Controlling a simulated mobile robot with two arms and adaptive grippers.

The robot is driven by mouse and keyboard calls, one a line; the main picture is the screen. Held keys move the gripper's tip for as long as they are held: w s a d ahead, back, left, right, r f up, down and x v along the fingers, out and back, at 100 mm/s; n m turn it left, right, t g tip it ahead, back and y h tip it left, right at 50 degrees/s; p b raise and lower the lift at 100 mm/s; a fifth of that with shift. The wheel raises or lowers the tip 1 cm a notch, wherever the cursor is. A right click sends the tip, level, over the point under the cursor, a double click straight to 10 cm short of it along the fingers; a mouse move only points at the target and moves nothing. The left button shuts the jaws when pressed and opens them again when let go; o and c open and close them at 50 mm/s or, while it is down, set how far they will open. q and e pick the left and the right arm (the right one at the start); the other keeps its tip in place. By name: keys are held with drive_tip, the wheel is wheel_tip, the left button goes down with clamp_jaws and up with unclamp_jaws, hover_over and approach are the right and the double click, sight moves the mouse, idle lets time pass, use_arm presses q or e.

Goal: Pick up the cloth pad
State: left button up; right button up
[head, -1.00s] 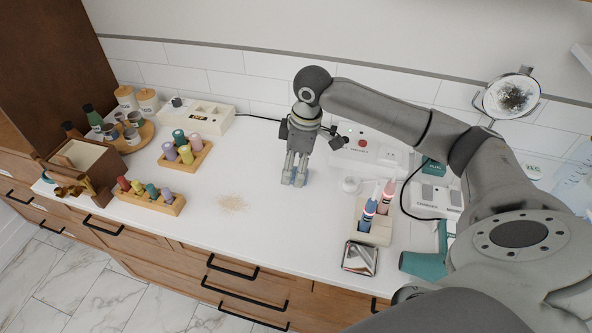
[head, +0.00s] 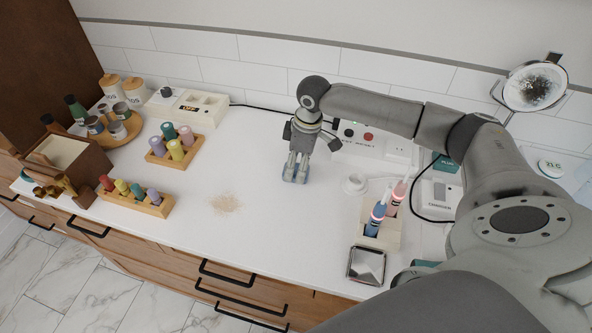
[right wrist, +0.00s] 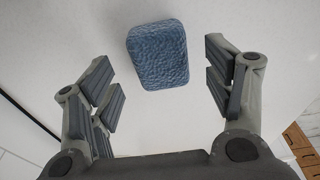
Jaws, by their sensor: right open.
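The cloth pad (right wrist: 158,54) is a blue, textured rounded block lying on the white counter in the right wrist view. My right gripper (right wrist: 160,88) is open, with its fingers on either side below the pad in that view and a gap to it on both sides. In the head view my right gripper (head: 296,172) points down at the counter. A bluish patch shows at its fingertips there, mostly hidden by the fingers. My left gripper is not in view.
A toothbrush holder (head: 382,232) and a small metal dish (head: 366,265) stand to the right. Peg racks (head: 136,200) and a brown box (head: 68,160) stand to the left. A tan powder patch (head: 226,203) lies on the counter. A socket box (head: 372,145) stands behind.

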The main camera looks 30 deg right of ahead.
drive_tip(key=shift+a+f, duration=0.2)
drive_tip(key=shift+f, duration=0.85)
drive_tip(key=shift+w+f, duration=0.1)
drive_tip(key=shift+f, duration=0.2)
drive_tip(key=shift+c, duration=0.6)
drive_tip(key=c, duration=0.8)
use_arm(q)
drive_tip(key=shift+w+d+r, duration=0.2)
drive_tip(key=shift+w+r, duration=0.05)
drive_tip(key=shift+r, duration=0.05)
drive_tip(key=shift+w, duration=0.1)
use_arm(e)
drive_tip(key=shift+r, duration=0.15)
